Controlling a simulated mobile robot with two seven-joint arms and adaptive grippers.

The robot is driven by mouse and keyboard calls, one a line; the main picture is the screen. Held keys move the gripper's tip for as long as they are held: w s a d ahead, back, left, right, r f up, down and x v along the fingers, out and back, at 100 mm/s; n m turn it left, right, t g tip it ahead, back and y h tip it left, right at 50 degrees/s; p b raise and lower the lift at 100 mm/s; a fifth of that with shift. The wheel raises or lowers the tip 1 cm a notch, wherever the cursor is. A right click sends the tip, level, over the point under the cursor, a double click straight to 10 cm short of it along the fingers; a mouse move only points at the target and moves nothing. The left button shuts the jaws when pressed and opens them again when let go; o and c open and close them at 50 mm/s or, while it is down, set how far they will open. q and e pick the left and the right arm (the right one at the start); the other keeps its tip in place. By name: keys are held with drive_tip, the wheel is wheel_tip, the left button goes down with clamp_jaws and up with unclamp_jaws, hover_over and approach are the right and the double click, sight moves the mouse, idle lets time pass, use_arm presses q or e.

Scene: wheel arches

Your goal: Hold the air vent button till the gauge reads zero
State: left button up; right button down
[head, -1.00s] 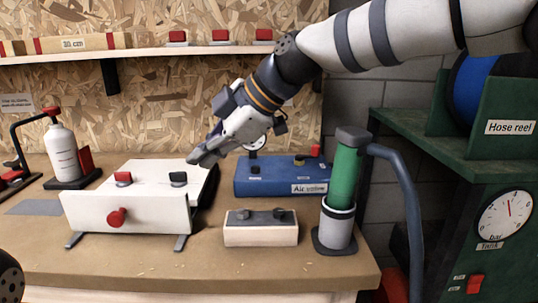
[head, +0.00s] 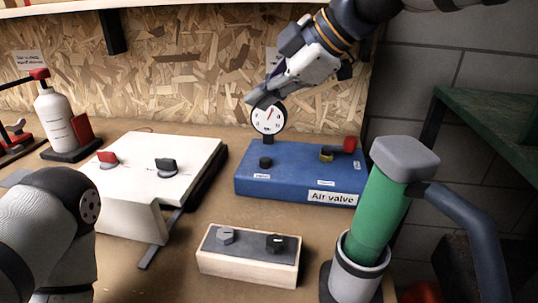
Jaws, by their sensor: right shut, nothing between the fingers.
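The blue air valve box (head: 292,188) stands on the workbench, with an "Air valve" label on its front. On its top are a black button (head: 265,162), a brass-coloured fitting (head: 326,156) and a red lever (head: 349,145). Small labels beside them are too blurred to read. A round white gauge (head: 268,118) stands at its back left; its red needle points up and slightly right. My right gripper (head: 258,97) is shut and empty, in front of the gauge's upper edge in the picture and above the black button, apart from it. My left gripper is out of view.
A white box (head: 150,178) with red and black switches stands left. A wooden block with two knobs (head: 250,266) is in front. A green cylinder (head: 376,215) with a grey hose stands right. My left arm fills the lower left. Chipboard wall (head: 180,75) is behind.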

drive_tip(key=b, duration=0.1)
hover_over(264, 161)
wheel_tip(264, 161, down, 8)
drive_tip(key=shift+r, duration=0.25)
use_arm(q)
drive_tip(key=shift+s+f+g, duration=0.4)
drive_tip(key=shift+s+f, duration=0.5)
use_arm(e)
drive_tip(key=shift+f, duration=0.7)
drive_tip(key=shift+f, duration=0.4)
use_arm(q)
drive_tip(key=shift+b, duration=0.3)
use_arm(e)
drive_tip(key=shift+f, duration=0.55)
idle(1.5)
drive_tip(key=shift+r, duration=0.1)
idle(0.4)
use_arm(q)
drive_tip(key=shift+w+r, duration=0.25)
use_arm(e)
drive_tip(key=shift+r, duration=0.85)
